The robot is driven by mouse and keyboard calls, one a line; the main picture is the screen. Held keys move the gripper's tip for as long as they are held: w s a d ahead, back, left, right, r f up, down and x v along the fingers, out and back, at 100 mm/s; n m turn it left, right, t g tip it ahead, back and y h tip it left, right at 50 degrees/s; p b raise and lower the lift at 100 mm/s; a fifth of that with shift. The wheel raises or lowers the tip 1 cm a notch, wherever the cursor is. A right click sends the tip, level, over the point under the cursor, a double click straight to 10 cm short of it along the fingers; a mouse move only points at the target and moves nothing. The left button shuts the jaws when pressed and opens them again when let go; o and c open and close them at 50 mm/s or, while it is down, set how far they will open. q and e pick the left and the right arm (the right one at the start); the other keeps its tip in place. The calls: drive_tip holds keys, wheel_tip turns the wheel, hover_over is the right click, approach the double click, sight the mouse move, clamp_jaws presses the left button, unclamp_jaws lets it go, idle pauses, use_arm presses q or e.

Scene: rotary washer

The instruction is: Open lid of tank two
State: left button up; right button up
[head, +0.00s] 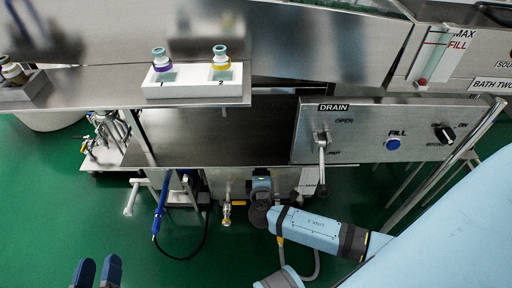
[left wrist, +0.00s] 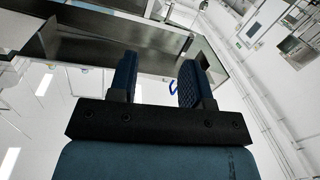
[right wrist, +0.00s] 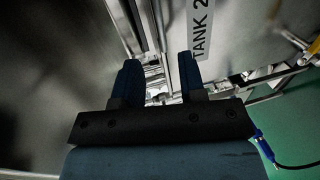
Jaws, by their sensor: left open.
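A metal panel with a white "TANK 2" label (right wrist: 203,28) shows in the right wrist view. I cannot make out the lid of tank two for certain in any view. My right gripper (right wrist: 157,80) has its dark blue fingers apart close to this label, with metal strips behind the gap. It is not visible in the head view, where only my light blue arm links show. My left gripper (head: 97,270) is at the bottom left of the head view over the green floor. In the left wrist view its fingers (left wrist: 158,82) are apart with nothing between them.
A drain panel (head: 350,155) with a lever and knob stands at centre right. A "BATH TWO" label (head: 490,85) is at the right edge. A white holder (head: 195,86) carries two capped bottles on a steel shelf. Green floor is free at lower left.

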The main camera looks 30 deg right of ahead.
drive_tip(key=b+x, duration=0.2)
drive_tip(key=x, duration=0.8)
use_arm(q)
drive_tip(key=r, duration=0.1)
drive_tip(key=d+r+t+h, duration=0.1)
drive_tip(key=r, duration=0.1)
drive_tip(key=r+t+h, duration=0.1)
drive_tip(key=shift+s+d+r+b, duration=0.2)
drive_tip(key=shift+d+r+b, duration=0.15)
drive_tip(key=shift+r, duration=0.05)
use_arm(e)
drive_tip(key=shift+x, duration=0.85)
drive_tip(key=shift+r, duration=0.1)
drive_tip(key=c, duration=0.7)
use_arm(q)
drive_tip(key=shift+a, duration=0.1)
use_arm(e)
drive_tip(key=shift+a, duration=0.1)
clamp_jaws()
